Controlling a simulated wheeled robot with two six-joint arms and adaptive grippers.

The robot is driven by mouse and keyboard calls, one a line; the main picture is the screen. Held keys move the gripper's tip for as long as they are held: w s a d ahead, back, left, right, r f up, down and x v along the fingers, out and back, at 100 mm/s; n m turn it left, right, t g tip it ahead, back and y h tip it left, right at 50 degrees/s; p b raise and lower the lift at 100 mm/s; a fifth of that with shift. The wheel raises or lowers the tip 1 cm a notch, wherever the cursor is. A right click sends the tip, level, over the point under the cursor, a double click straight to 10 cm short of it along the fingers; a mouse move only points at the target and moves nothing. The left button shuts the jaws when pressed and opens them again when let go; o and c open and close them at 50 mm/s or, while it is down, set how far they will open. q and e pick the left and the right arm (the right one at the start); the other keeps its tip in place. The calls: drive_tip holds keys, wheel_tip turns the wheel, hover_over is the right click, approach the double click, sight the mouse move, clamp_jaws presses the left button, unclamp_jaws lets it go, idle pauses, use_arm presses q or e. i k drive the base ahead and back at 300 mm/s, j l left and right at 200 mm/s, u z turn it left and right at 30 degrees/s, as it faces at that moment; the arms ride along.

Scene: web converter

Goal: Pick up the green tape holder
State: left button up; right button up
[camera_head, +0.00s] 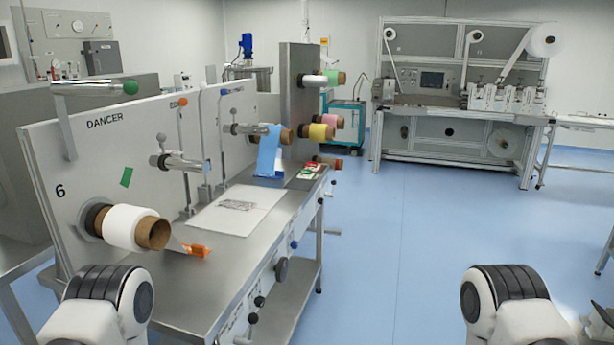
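I cannot tell for sure which thing is the green tape holder. A small red, white and green item (310,171) lies at the far end of the steel worktable. Parts of both my arms show at the bottom left and bottom right, but neither gripper is in view. No gripper is seen touching any of these things.
The worktable (225,250) runs along the left, with a white roll (122,227), an orange item (196,250) and a blue strip (269,150). Knobs stick out from its front edge. Open blue floor (420,250) lies to the right. A large machine (455,130) stands at the back.

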sight(306, 174)
drive_tip(key=i+l+z, duration=0.55)
drive_tip(key=i, duration=1.15)
drive_tip(key=i+z, duration=0.3)
drive_tip(key=i, duration=1.15)
drive_tip(key=i+l+u, duration=0.1)
drive_tip(key=i+u, duration=0.35)
drive_tip(key=i+l+u, duration=0.3)
drive_tip(key=i+u, duration=0.2)
drive_tip(key=i+l+u, duration=0.9)
drive_tip(key=l, duration=0.2)
drive_tip(key=k+j, duration=0.05)
